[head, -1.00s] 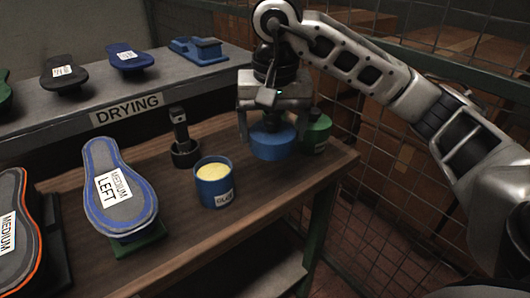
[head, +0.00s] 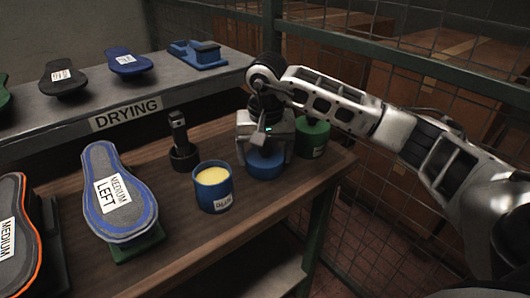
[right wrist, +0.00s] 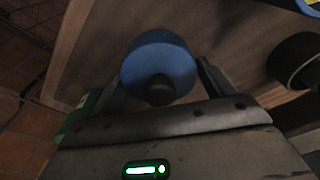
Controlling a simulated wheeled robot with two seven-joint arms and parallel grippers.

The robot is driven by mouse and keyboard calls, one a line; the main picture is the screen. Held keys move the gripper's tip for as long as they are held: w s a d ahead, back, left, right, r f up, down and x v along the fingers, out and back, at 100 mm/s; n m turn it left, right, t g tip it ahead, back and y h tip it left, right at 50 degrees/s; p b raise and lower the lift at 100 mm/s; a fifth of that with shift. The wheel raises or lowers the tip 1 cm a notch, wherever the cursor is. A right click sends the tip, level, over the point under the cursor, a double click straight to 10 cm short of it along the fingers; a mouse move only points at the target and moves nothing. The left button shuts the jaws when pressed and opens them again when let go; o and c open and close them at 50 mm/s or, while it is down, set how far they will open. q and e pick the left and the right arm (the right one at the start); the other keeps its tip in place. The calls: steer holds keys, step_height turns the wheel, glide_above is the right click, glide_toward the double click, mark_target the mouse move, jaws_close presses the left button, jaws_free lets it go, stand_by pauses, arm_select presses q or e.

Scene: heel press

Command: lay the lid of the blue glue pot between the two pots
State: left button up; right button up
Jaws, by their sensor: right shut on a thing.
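The blue glue pot (head: 212,197) stands open on the wooden table, with pale yellow glue showing. Its blue lid (head: 265,167) is between it and the green pot (head: 315,138), at or just above the table top; I cannot tell if it touches. My right gripper (head: 265,153) points down over the lid and is shut on it. In the right wrist view the lid (right wrist: 160,58) and its black knob (right wrist: 160,90) are between the fingers (right wrist: 162,85). The green pot is partly hidden behind my gripper. My left gripper is not in view.
A black holder (head: 183,158) with an upright handle stands behind the blue pot. A medium left sole (head: 120,215) lies on a green stand at left. The drying shelf (head: 190,97) runs along the back. A wire mesh fence (head: 400,50) stands at right.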

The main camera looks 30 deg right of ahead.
mark_target(266, 150)
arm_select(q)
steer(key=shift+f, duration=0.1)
arm_select(e)
steer(key=shift+f, duration=0.2)
steer(key=o, duration=0.7)
steer(key=shift+r, duration=0.25)
arm_select(q)
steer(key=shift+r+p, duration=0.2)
steer(key=shift+p, duration=0.1)
arm_select(e)
steer(key=r, duration=0.4)
steer(key=s+r, duration=0.1)
steer(key=r, duration=0.7)
steer(key=shift+s+a, duration=0.15)
steer(key=shift+a, duration=0.15)
steer(key=shift+f, duration=0.1)
